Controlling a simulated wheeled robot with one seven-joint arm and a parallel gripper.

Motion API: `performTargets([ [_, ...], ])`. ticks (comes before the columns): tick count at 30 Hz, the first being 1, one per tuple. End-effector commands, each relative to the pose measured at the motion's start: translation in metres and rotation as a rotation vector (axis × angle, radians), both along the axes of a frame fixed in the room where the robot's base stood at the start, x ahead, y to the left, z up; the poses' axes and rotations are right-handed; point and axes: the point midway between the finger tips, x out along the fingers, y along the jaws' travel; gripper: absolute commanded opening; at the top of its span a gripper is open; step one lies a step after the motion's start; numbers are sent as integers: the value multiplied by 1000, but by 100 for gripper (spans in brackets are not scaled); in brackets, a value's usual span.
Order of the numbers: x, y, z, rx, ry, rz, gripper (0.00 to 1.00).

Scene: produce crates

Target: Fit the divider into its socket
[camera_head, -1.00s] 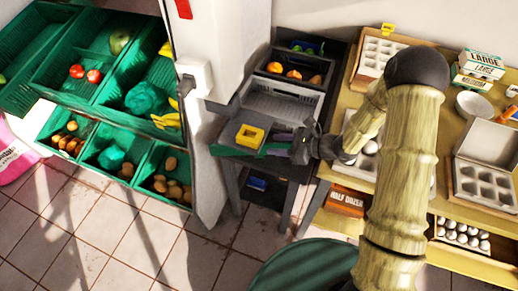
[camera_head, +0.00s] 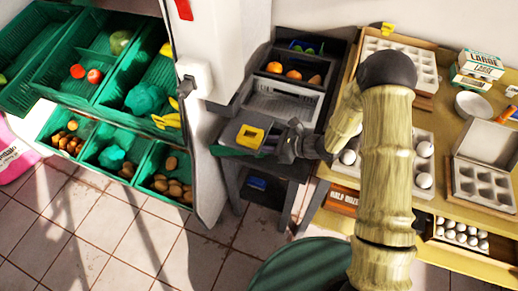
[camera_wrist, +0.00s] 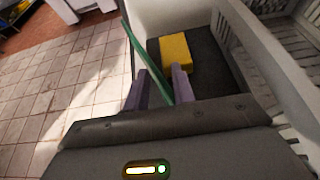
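The divider looks like a thin green strip (camera_wrist: 140,45). In the wrist view it runs between the two grey-purple fingers of my gripper (camera_wrist: 160,69), with a gap visible beside it. My gripper looks open around it. In the head view my gripper (camera_head: 276,141) is at the small dark stand, and part of the green strip (camera_head: 226,151) shows along the stand's front edge. A yellow block with a dark opening (camera_head: 250,136), perhaps the socket, sits on the stand just left of the fingers. It also shows beyond the fingertips in the wrist view (camera_wrist: 175,48).
A grey crate (camera_head: 285,104) stands behind the yellow block. A white pillar (camera_head: 222,45) rises close on the left, with green produce crates beyond it. A wooden table (camera_head: 440,120) with egg trays and cartons is on the right.

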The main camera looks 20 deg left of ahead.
Motion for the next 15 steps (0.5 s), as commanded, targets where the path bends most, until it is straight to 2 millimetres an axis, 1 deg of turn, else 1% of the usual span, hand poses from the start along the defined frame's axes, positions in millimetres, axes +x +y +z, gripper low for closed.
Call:
performTargets([
  [1,0,0,0,0,0,0,15],
  [3,0,0,0,0,0,0,1],
  [4,0,0,0,0,0,0,0],
  [15,0,0,0,-1,0,0,0],
])
